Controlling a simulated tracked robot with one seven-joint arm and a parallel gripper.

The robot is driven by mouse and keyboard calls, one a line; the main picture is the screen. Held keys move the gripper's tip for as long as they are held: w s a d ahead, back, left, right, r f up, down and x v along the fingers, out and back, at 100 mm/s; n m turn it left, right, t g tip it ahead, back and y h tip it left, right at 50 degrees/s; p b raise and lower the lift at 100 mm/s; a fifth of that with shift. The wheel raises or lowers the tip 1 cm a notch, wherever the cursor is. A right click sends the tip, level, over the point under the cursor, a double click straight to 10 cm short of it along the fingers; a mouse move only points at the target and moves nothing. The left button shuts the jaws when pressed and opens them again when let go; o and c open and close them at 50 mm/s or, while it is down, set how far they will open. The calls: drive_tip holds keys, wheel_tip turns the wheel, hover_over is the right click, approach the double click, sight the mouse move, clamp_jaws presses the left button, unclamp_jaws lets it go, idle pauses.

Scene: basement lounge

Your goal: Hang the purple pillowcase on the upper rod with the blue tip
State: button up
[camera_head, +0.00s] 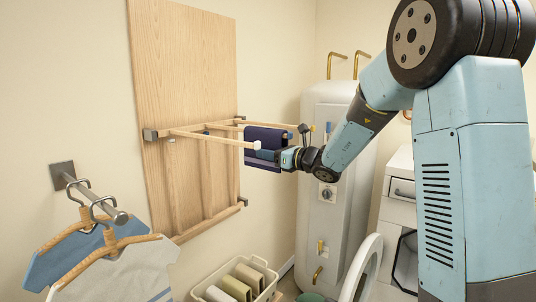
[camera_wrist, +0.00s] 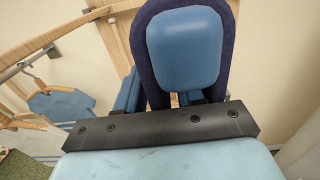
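The purple pillowcase (camera_head: 266,137) hangs folded beside the wooden rods, dark with a paler band lower down. My gripper (camera_head: 283,158) is at its right side in the head view. In the wrist view the dark purple cloth (camera_wrist: 151,80) lies between my blue fingers (camera_wrist: 142,85) and also shows around the right one; the fingers look closed on it. A pale-tipped rod (camera_head: 215,138) ends in front of the cloth. Another upper rod (camera_head: 271,125) runs at the cloth's top edge; I cannot tell whether the cloth rests on it.
The rods are fixed to a tall wooden wall board (camera_head: 183,75). A white tank (camera_head: 330,215) stands behind my gripper. A metal wall hook (camera_head: 98,203) at lower left holds shirts on hangers. A basket (camera_head: 236,277) of rolled cloths stands below.

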drive_tip(key=shift+o, duration=0.2)
drive_tip(key=v, duration=1.3)
drive_tip(key=s+a+f+n+g+h, duration=0.15)
drive_tip(key=s+n+g, duration=0.25)
drive_tip(key=s+n, duration=0.4)
drive_tip(key=s+a+f+n+g+h, duration=0.1)
drive_tip(key=s+n+g+h, duration=0.3)
drive_tip(key=s, duration=0.7)
drive_tip(key=s+d+f+n+t+h, duration=0.1)
drive_tip(key=s+d+n+t+h, duration=0.1)
drive_tip(key=s+d+n+h, duration=0.6)
drive_tip(key=s+d+n, duration=0.4)
drive_tip(key=s+n, duration=0.1)
drive_tip(key=shift+d+f+n+t+h, duration=0.2)
drive_tip(key=shift+f+n+t+h, duration=0.1)
drive_tip(key=shift+f+h, duration=0.05)
